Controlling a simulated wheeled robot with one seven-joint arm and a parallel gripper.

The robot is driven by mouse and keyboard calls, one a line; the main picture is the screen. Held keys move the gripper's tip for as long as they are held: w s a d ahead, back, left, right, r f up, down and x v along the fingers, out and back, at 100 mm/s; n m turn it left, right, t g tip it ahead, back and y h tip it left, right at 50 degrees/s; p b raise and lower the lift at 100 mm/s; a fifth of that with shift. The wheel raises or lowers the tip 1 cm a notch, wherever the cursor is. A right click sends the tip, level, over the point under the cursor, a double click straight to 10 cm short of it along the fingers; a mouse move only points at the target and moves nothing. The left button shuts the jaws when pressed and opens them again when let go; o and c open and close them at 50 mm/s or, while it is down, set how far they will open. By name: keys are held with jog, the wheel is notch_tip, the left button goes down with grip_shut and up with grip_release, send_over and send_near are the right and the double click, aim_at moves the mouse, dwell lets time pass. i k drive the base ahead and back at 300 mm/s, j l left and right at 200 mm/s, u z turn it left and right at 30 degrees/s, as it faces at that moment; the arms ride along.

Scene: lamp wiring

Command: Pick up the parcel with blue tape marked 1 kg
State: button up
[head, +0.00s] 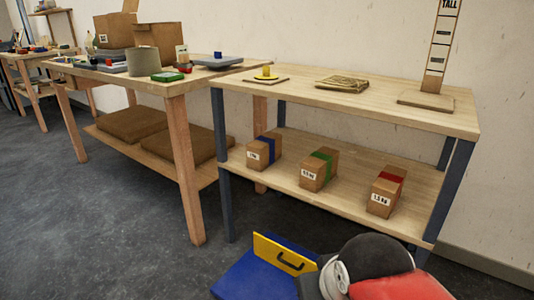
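The parcel with blue tape (264,151) is a small brown cardboard box with a white label on its front face. It is the leftmost of three parcels on the lower shelf (345,205) of the right table, near the shelf's left end. The label is too small to read surely. The parcel stands upright and clear of its neighbours. My gripper is not in view, so its distance from the parcel and its state do not show.
To its right stand a green-taped parcel (318,169) and a red-taped parcel (386,191). The tabletop (380,100) hangs above them. A dark front leg (222,165) stands left of the blue-taped parcel. Another cluttered table adjoins on the left. Grey floor (100,235) lies open at the front left.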

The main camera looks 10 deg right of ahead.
aim_at(265, 150)
jog(key=j+z, duration=0.1)
jog(key=z, duration=0.3)
jog(key=i+j+z, duration=0.1)
jog(key=z, duration=0.35)
jog(key=j+z, duration=0.2)
jog(key=z, duration=0.2)
jog(key=j+z, duration=0.35)
jog(key=j, duration=0.6)
jog(key=k+j+z, duration=0.1)
jog(key=j+z, duration=0.3)
jog(key=j, duration=1.05)
jog(key=k, duration=0.05)
